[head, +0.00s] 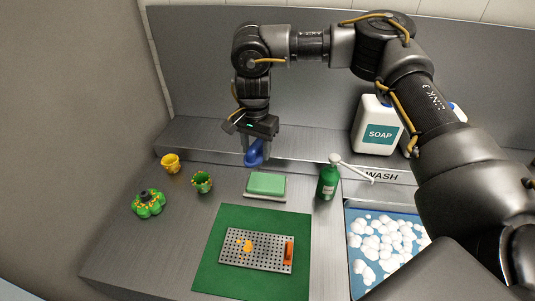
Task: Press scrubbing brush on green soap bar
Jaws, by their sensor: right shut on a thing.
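The green soap bar (266,182) lies on a pale dish (264,198) at the middle of the counter. My right gripper (257,140) points down above and behind the soap bar. It is shut on a blue scrubbing brush (254,154), held apart from the soap, slightly to its left in the picture. The brush's bristles cannot be made out and part of it is hidden by the gripper. My left gripper is not in view.
A perforated metal tray (228,257) with orange bits lies on a green mat (207,275) in front. A green pump bottle (327,184) stands right of the soap. A foamy basin (370,208) is right.

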